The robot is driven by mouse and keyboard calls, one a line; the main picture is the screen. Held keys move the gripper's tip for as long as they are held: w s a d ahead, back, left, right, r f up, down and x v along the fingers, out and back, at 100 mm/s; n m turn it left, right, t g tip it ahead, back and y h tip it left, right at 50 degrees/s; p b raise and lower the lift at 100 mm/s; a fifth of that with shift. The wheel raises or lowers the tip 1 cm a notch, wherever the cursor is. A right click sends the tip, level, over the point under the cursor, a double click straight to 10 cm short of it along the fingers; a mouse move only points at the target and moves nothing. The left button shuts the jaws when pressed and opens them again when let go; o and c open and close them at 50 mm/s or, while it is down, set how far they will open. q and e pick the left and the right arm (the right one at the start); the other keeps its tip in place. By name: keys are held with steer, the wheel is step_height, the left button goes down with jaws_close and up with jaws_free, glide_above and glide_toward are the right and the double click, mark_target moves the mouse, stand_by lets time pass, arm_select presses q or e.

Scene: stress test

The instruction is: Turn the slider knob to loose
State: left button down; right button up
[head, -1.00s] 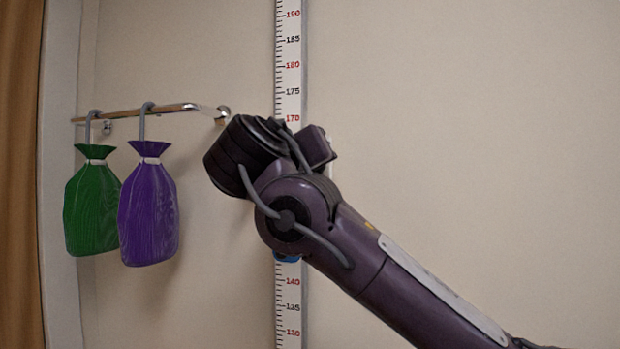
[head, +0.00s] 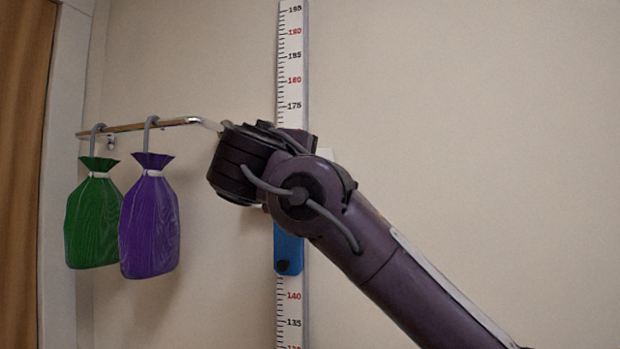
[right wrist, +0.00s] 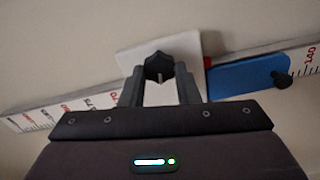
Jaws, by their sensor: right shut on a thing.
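A dark star-shaped knob (right wrist: 157,66) on a white plate (right wrist: 190,47) is between the fingers of my right gripper (right wrist: 160,78) in the right wrist view. The gripper is shut on it. The white plate sits across the measuring rail, next to a blue slider piece (right wrist: 245,78) with its own small black knob (right wrist: 281,79). In the head view the blue piece (head: 288,249) hangs below my right wrist, its black knob (head: 284,267) near the bottom. My right arm hides the gripper and the star-shaped knob there. My left gripper is in neither view.
A white measuring rail (head: 291,60) with numbers runs vertically up the wall. Left of it, a metal bar (head: 165,124) carries a green bag (head: 93,225) and a purple bag (head: 150,225) on hooks. The wall to the right is bare.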

steer(key=shift+a+n, duration=0.1)
steer(key=shift+n, duration=0.9)
steer(key=o, duration=1)
steer(key=shift+f, duration=0.1)
